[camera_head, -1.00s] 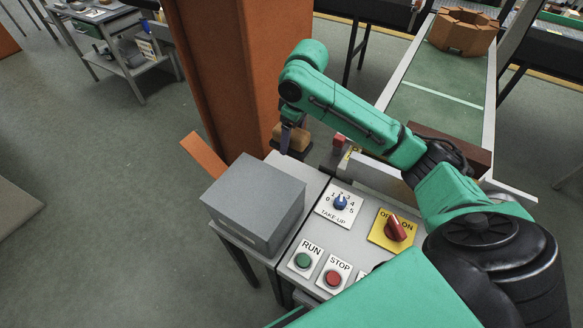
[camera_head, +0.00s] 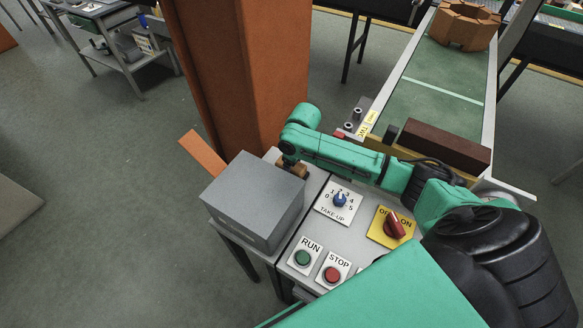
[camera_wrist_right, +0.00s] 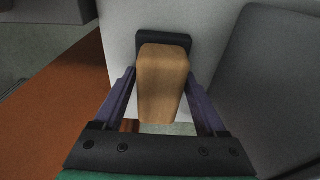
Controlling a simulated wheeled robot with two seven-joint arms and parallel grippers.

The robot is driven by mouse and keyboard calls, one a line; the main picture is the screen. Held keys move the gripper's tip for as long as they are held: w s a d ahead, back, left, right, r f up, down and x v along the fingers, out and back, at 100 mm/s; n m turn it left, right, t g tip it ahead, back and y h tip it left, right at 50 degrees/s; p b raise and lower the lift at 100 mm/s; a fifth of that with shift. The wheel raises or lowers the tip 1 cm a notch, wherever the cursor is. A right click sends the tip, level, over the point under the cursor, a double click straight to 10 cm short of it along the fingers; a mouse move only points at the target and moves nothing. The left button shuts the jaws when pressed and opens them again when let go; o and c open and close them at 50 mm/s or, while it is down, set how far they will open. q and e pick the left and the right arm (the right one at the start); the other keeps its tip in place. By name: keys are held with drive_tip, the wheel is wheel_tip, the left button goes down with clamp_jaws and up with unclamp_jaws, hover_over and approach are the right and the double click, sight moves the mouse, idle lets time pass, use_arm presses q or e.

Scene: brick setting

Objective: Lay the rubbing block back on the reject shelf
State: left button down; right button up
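The rubbing block (camera_head: 298,169) is tan, and in the right wrist view the block (camera_wrist_right: 163,80) shows a black pad at its far end. My right gripper (camera_wrist_right: 161,72) has a finger against each side of it. In the head view my right wrist hides part of the block. My left gripper is out of view.
The grey box (camera_head: 252,200) stands close to the gripper's left. The control panel with the take-up knob (camera_head: 340,200), red switch (camera_head: 394,228) and push buttons (camera_head: 303,258) lies under my right arm. An orange post (camera_head: 240,80) rises behind. A dark red bar (camera_head: 435,146) lies at the belt's end.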

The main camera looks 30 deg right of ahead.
sight(297, 167)
drive_tip(key=shift+o, duration=1.4)
drive_tip(key=r, duration=0.4)
drive_tip(key=s+r, duration=0.1)
drive_tip(key=r, duration=0.3)
drive_tip(key=d+r, duration=0.1)
drive_tip(key=r, duration=0.3)
drive_tip(key=shift+s+r, duration=0.1)
drive_tip(key=shift+s, duration=0.2)
